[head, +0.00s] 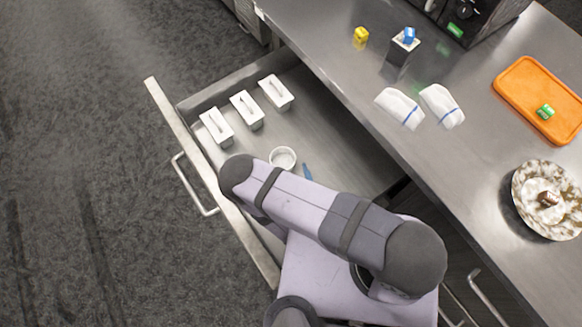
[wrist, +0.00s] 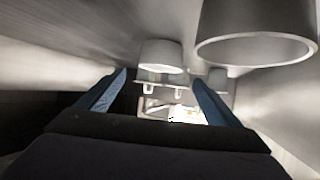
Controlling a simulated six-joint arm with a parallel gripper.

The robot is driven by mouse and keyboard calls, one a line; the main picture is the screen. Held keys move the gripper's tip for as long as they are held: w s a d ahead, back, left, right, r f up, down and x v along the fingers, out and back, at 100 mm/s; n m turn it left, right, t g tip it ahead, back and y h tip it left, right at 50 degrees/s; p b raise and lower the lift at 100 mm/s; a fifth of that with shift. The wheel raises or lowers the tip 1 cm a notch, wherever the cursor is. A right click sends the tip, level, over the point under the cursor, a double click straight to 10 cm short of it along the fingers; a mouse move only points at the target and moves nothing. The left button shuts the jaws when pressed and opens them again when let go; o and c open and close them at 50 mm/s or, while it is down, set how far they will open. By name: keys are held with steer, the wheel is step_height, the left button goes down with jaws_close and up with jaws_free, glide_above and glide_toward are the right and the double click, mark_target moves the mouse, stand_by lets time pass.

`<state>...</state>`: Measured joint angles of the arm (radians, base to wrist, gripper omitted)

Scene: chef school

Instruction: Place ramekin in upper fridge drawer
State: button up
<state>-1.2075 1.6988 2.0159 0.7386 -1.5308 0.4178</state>
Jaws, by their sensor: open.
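The white round ramekin (head: 283,158) stands upright on the floor of an open drawer (head: 325,150). A blue fingertip of my gripper (head: 308,172) shows inside the drawer, just right of the ramekin and apart from it; my arm hides the rest. In the wrist view the scene appears upside down. A large round rim, which looks like the ramekin (wrist: 250,25), is at the upper right, outside the fingers. My gripper (wrist: 160,77) has its two blue fingers spread, with nothing held between them.
The counter (head: 450,160) above holds folded cloths (head: 400,107), an orange board (head: 520,85), a marbled plate (head: 528,222), and small coloured items. A smaller pale container (wrist: 160,55) shows in the wrist view.

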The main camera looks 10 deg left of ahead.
steer(key=shift+w, duration=0.1)
steer(key=shift+w+a+r+m+h, duration=0.2)
steer(key=shift+w+a+m+h, duration=0.15)
steer(key=shift+w, duration=0.2)
steer(key=w+d+r+m+g+h, duration=0.1)
steer(key=w+d+r+m+g, duration=0.1)
steer(key=w+r+g, duration=0.3)
steer(key=w+d+r+m+g+h, duration=0.1)
steer(key=w+d+r+g, duration=0.15)
steer(key=r, duration=0.55)
steer(key=s+d+r+g+h, duration=0.1)
steer(key=s+d+r+g, duration=0.1)
steer(key=s+d+r, duration=0.4)
steer(key=s+d+r+g+h, duration=0.1)
steer(key=s+d+r+g, duration=0.1)
steer(key=s+d+r, duration=0.5)
steer(key=d+r, duration=0.3)
steer(key=d, duration=0.3)
steer(key=shift+s+r, duration=0.2)
steer(key=shift+s, duration=0.05)
steer(key=shift+m+g, duration=0.25)
